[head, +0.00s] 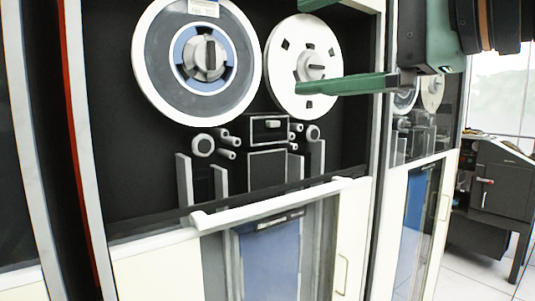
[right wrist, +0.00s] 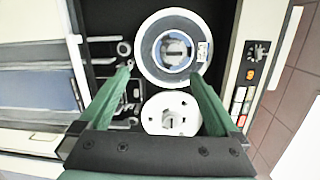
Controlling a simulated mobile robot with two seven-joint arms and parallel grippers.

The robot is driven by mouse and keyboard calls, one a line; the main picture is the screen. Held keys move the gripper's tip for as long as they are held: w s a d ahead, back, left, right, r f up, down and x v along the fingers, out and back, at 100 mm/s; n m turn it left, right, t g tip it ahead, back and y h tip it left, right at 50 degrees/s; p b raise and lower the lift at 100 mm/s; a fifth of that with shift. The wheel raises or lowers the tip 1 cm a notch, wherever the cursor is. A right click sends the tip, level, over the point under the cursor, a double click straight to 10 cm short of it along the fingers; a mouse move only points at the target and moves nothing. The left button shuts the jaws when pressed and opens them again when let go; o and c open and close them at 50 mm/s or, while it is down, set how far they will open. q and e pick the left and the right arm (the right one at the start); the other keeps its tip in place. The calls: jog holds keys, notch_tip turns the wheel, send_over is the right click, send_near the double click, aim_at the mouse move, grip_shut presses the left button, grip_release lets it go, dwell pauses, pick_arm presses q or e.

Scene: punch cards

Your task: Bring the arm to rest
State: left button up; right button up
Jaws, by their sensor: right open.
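My right gripper (head: 299,46) comes in from the upper right of the head view, its two green fingers spread apart with nothing between them. In that view they overlap the right side of the white tape reel (head: 284,62); I cannot tell that they touch it. In the right wrist view the open fingers (right wrist: 161,72) point at the tape drive, with the white reel (right wrist: 155,113) and the blue-hubbed reel (right wrist: 147,48) seen between them. My left gripper shows in neither view.
The tape cabinet's white handle bar (head: 265,207) runs below the reels. A blue-hubbed reel (head: 153,75) is at left. A second cabinet (head: 395,218) stands at right, then a dark desk (head: 500,185). Coloured buttons (right wrist: 239,94) line the cabinet edge in the right wrist view.

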jog(key=w+a+f+m+g+y+p, duration=0.3)
jog(key=a+f+m+g+y, duration=0.4)
jog(key=f+g, duration=0.4)
jog(key=w+d+f+m+t+y+p, duration=0.35)
jog(key=w+f+m+t, duration=0.45)
jog(key=m, duration=0.9)
jog(key=d+f+m+t+h+p, duration=0.1)
jog(key=d+f+m+t+h, duration=0.5)
jog(key=f+m, duration=0.6)
jog(key=d+f+m+t+h+p, duration=0.1)
jog(key=d+f+m+t+h, duration=0.2)
jog(key=f+m+h, duration=0.75)
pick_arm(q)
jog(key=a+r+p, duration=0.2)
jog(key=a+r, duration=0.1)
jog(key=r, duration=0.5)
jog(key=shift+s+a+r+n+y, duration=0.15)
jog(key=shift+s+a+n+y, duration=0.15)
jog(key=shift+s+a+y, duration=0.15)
pick_arm(e)
jog(key=s+d+f+m+g+h, duration=0.1)
jog(key=s+f+m+g, duration=0.3)
jog(key=s+f, duration=0.7)
jog(key=s+d+f+m+g+h, duration=0.2)
jog(key=s+d+f+m+g, duration=0.2)
jog(key=s+f+m, duration=0.5)
notch_tip(320, 180, down, 8)
jog(key=shift+s+d+r+g+h, duration=0.15)
jog(key=shift+s+d+g+h, duration=0.15)
jog(key=shift+s+g, duration=0.5)
